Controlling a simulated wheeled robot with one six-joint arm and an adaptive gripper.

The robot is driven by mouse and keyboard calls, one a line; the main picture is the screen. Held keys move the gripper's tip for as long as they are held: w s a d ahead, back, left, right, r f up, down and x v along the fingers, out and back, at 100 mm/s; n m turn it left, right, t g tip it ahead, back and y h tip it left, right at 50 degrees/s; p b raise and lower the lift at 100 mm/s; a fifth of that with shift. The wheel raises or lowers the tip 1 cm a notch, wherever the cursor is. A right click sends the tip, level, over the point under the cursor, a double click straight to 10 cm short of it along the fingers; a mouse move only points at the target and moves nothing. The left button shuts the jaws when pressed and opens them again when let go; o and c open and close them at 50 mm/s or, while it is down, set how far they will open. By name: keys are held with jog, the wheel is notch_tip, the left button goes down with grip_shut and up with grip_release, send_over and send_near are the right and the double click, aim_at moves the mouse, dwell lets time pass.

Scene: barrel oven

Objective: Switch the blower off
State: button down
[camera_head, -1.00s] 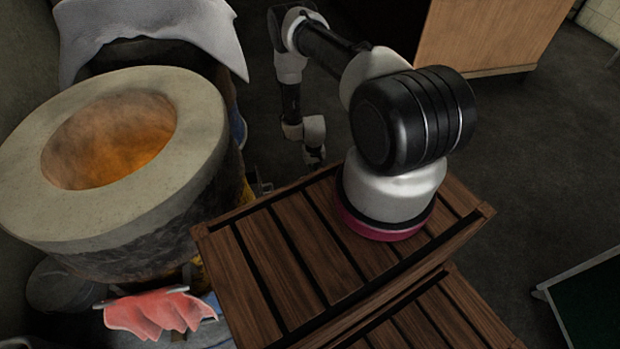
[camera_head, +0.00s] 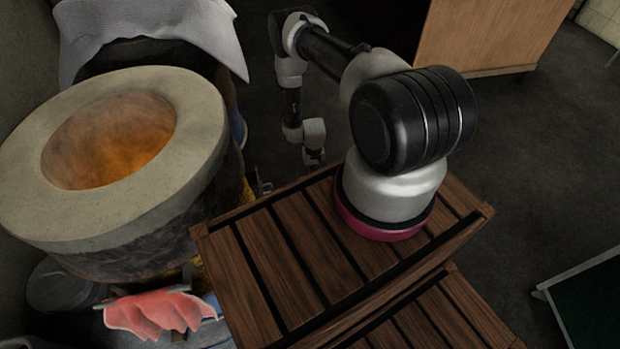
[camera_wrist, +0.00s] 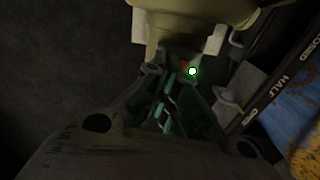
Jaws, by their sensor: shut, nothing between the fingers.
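In the wrist view an olive-beige rounded housing (camera_wrist: 195,14), which looks like the blower, fills the top edge. A small lamp (camera_wrist: 192,71) just below it glows white-green. A small red part (camera_wrist: 183,63) shows beside the lamp, too dark to tell its shape. My gripper (camera_wrist: 172,98) is shut and empty, its fingers pointing up the picture close under the housing and lamp. Whether they touch anything I cannot tell. In the head view my gripper (camera_head: 314,158) hangs low to the right of the barrel oven (camera_head: 205,130); the blower cannot be made out there.
A dark plate marked CLOSED and HALF (camera_wrist: 275,88) and a grey bent handle (camera_wrist: 228,97) lie right of my fingers. A blue and orange surface (camera_wrist: 303,100) is farther right. The oven's opening glows orange. Dark floor lies left of the gripper in the wrist view.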

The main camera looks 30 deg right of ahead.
jog(key=shift+f, duration=0.6)
jog(key=shift+r, duration=3.55)
